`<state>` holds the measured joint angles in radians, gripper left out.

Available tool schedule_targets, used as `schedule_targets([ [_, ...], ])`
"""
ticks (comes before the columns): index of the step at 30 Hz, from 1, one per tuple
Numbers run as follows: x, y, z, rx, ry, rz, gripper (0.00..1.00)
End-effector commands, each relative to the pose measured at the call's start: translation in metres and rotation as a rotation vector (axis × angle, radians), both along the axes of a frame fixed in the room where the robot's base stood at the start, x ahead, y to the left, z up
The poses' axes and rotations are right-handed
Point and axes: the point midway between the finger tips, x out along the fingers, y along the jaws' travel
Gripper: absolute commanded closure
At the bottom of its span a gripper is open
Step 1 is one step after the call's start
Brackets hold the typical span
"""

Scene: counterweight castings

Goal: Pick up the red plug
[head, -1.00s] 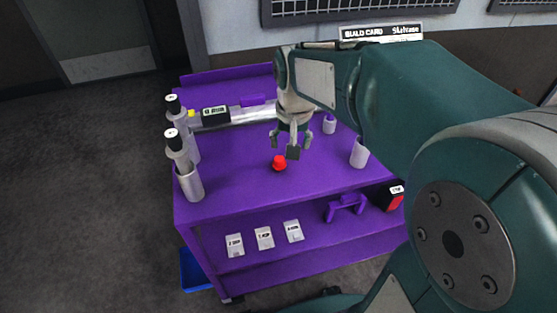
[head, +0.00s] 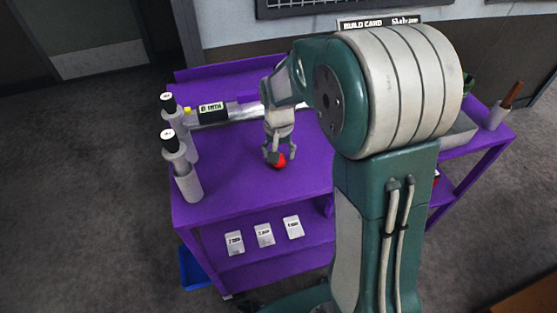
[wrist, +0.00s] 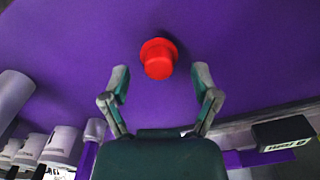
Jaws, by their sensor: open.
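The red plug (head: 280,160) stands on the purple cart top (head: 235,175), near its middle. It also shows in the wrist view (wrist: 158,58), with a wider rim and a narrower body. My gripper (head: 280,155) is open just above the plug in the head view and partly covers it. In the wrist view my gripper's two fingers (wrist: 161,80) are spread, one on each side, with the plug centred just past the fingertips. The fingers appear apart from the plug.
Two black-capped grey cylinders (head: 187,170) stand at the cart's left edge. A silver bar with a black labelled block (head: 212,111) lies behind the plug. Labelled cards (head: 264,235) lie on the lower shelf. The top left of the plug is clear. My arm hides much of the right side.

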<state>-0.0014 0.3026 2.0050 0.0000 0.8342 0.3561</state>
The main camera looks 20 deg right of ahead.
Motion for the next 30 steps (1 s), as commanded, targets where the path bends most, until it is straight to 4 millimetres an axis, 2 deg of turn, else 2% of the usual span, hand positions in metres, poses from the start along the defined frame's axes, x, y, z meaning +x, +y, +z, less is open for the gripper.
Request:
schedule_targets([
  [3, 0.0, 0.0, -0.02, 0.0, 0.004, 0.0, 0.21],
  [6, 0.0, 0.0, -0.029, 0.0, 0.002, 0.0, 0.21],
  [14, 0.0, 0.0, -0.03, 0.0, -0.001, 0.0, 0.21],
  [15, 0.0, 0.0, -0.03, 0.0, -0.001, 0.0, 0.39],
  [18, 0.0, 0.0, -0.03, 0.0, 0.0, 0.0, 0.78],
  [30, 0.0, 0.0, -0.029, 0.0, 0.0, 0.0, 0.79],
])
